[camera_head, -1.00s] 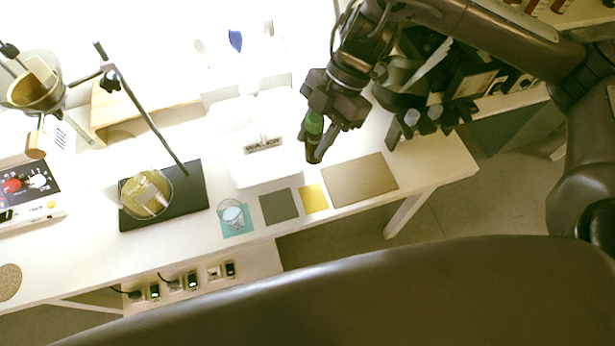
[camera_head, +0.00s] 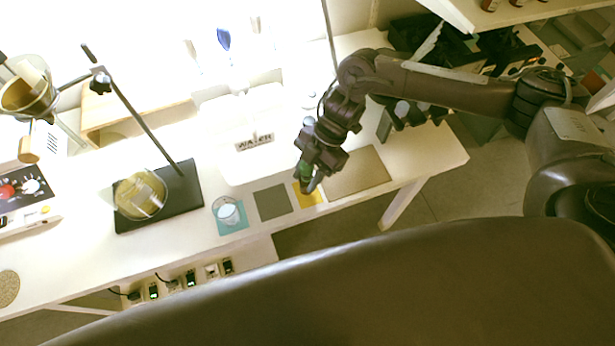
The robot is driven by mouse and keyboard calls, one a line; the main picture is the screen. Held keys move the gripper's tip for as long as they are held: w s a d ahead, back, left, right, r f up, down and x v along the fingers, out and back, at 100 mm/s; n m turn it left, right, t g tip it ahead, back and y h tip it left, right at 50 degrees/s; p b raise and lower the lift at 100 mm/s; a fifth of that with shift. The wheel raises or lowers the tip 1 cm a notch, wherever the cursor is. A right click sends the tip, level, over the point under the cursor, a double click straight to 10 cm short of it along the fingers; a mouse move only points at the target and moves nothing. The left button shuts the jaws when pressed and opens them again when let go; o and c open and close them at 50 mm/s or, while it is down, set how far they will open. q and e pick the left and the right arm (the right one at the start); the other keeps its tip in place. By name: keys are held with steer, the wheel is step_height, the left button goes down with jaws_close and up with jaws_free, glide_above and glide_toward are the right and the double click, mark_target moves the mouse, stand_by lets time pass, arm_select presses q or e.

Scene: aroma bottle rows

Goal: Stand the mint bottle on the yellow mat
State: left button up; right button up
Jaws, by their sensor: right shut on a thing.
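My right gripper (camera_head: 307,184) is shut on a small green bottle (camera_head: 305,172), which I take to be the mint bottle. Its fingers hide much of the bottle. The yellow mat (camera_head: 309,198) lies on the white table between a dark grey mat and a brown mat. The gripper and bottle are over the yellow mat and cover its upper part. I cannot tell whether the bottle's base touches the mat. My left gripper is not in view.
A glass beaker (camera_head: 228,211) stands on the teal mat (camera_head: 233,229). The dark grey mat (camera_head: 273,202) and brown mat (camera_head: 358,172) flank the yellow one. A stand with a black base (camera_head: 188,200) is at left.

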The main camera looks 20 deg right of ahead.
step_height(320, 180, down, 2)
steer(key=shift+f, duration=0.15)
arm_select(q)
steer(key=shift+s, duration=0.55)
arm_select(e)
steer(key=shift+f, duration=0.1)
steer(key=shift+f, duration=0.2)
steer(key=o, duration=1)
steer(key=shift+r, duration=0.1)
